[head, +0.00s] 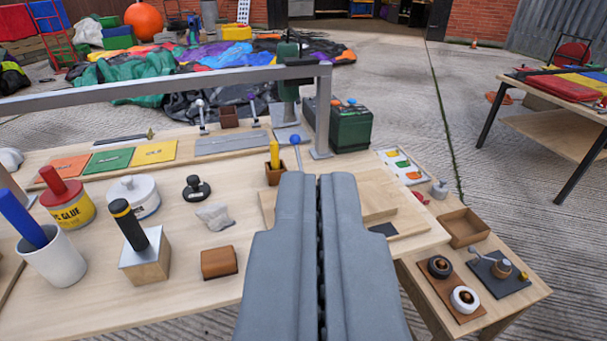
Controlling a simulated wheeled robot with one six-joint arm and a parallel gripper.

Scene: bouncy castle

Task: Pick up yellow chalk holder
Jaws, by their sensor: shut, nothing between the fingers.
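A slim yellow upright stick (274,154), which looks like the yellow chalk holder, stands in a small brown wooden box (275,176) on the workbench. My gripper (318,178) is shut and empty. Its two grey fingers lie side by side and point forward over the bench. In the picture, the fingertips are to the right of the yellow stick and a little below it, apart from it. The lower part of the stick is hidden in the box.
A blue-knobbed lever (296,140) stands close to the right of the stick. A grey metal frame (324,110) spans the bench behind. Glue tins, a white cup (52,262) and a black-handled tool (130,225) stand at left. A side table (480,290) is at right.

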